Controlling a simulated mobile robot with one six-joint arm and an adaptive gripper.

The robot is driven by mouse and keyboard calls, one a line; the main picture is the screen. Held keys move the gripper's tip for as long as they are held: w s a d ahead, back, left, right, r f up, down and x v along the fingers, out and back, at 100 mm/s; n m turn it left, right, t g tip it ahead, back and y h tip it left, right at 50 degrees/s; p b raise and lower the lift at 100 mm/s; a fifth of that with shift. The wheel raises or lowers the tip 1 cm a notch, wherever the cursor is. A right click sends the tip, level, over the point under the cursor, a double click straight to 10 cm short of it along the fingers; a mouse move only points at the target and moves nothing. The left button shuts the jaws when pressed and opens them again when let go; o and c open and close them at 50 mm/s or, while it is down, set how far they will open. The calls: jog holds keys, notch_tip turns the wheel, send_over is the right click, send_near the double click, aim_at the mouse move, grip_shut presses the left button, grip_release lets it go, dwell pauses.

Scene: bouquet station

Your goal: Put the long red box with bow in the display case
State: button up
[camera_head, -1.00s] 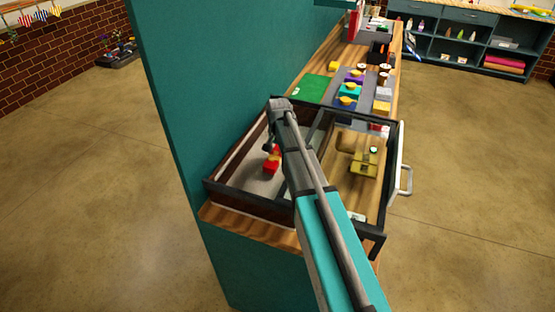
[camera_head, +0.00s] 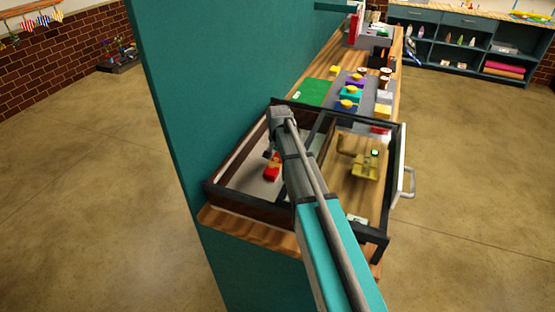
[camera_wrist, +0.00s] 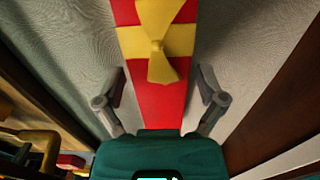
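The long red box with a yellow bow (camera_wrist: 157,100) lies on the pale floor of the display case's uncovered left part. In the head view, the box (camera_head: 272,168) is partly hidden by my arm. The display case (camera_head: 243,212) has a dark frame, and a glass panel spans its right part. My gripper (camera_wrist: 162,98) is open in the wrist view, with one finger on each side of the box and a gap on both sides. In the head view, my gripper is mostly hidden behind my arm.
The case stands on a wooden counter (camera_head: 250,228) beside a tall teal panel (camera_head: 200,100). A metal handle (camera_head: 404,182) juts from its right side. A green mat (camera_head: 312,92) and several small coloured items lie behind it. A yellowish, reflection-like shape shows in the glass.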

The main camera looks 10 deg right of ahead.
aim_at(279, 158)
jog(key=shift+r, duration=0.1)
dwell(0.4)
notch_tip(279, 158, up, 12)
jog(key=p, duration=1.2)
jog(key=shift+s, duration=0.1)
dwell(0.7)
jog(key=s+n, duration=0.2)
jog(key=s, duration=0.6)
jog(key=s+n, duration=0.2)
jog(key=s, duration=0.6)
jog(key=s+a+n, duration=0.1)
jog(key=s+n, duration=0.1)
jog(key=s, duration=0.5)
jog(key=shift+s+a+n, duration=0.1)
jog(key=shift+s+n, duration=0.3)
